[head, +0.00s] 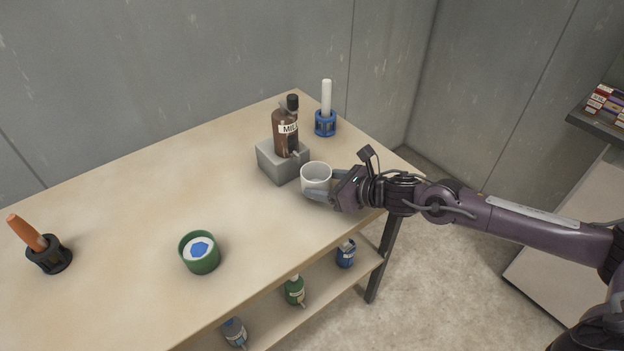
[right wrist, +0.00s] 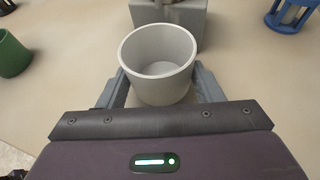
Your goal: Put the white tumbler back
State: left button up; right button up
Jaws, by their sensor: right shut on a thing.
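The white tumbler (head: 315,177) is upright near the right end of the table, just in front of a grey block. My right gripper (head: 322,193) is shut on the tumbler from the right side. In the right wrist view the tumbler (right wrist: 158,62) sits between the two fingers (right wrist: 160,88), and it looks empty inside. I cannot tell whether its base touches the table. My left gripper is not in view.
A brown bottle (head: 285,132) stands on the grey block (head: 268,160). Behind it a blue holder (head: 325,124) carries a white stick. A green cup (head: 199,262) with a blue mark inside and a black holder (head: 49,258) with an orange stick stand left. The table (head: 130,195) between is clear.

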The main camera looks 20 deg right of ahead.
aim_at(310, 176)
jog(key=w+a, duration=0.2)
jog(key=w, duration=0.1)
jog(key=shift+a+r+p, duration=0.2)
jog(key=shift+a+p, duration=0.05)
jog(key=shift+p, duration=0.1)
jog(key=shift+s+d+f, duration=0.1)
jog(key=shift+s+f, duration=0.05)
jog(key=shift+f, duration=0.8)
jog(key=shift+d, duration=0.1)
jog(key=o, duration=0.6)
jog(key=shift+f, duration=0.15)
jog(key=o, duration=0.5)
jog(key=shift+c, duration=0.2)
